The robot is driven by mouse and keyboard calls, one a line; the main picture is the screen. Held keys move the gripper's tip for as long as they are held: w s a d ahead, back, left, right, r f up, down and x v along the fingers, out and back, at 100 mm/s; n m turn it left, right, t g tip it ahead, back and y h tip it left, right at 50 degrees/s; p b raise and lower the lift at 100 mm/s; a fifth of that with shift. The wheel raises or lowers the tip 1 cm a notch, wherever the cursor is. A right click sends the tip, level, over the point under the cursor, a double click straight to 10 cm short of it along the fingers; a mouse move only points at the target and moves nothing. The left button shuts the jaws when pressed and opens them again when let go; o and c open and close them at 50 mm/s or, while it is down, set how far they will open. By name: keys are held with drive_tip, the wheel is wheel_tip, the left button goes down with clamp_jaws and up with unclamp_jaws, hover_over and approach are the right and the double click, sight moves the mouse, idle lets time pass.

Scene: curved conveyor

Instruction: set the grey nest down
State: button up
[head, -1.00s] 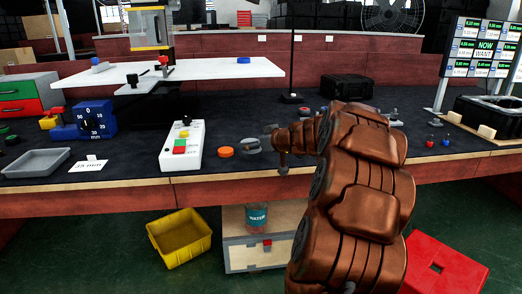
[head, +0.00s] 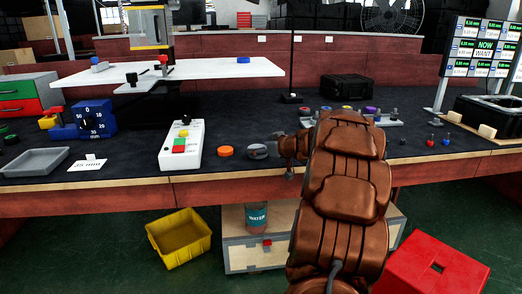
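A small rounded grey piece (head: 257,151), which looks like the grey nest, is on or just above the dark bench top, right of the orange disc (head: 226,151). My gripper (head: 272,149) is low over the bench at the right side of this piece, touching it or very close. The fingers are small, dark and partly hidden by my brown arm. I cannot tell whether they are closed on the piece, or whether the piece rests on the bench.
A white box with coloured buttons (head: 183,146) stands left of the orange disc. A grey tray (head: 35,162) and blue dial block (head: 92,120) are farther left. A grey rack with coloured discs (head: 388,121) lies behind my arm. A black case (head: 346,87) stands at the back.

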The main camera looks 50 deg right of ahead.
drive_tip(key=shift+f, duration=0.15)
drive_tip(key=o, duration=1.2)
drive_tip(key=shift+s+r, duration=0.25)
drive_tip(key=shift+r, duration=0.05)
drive_tip(key=p+v, duration=0.1)
drive_tip(key=v, duration=1)
drive_tip(key=shift+s, duration=0.25)
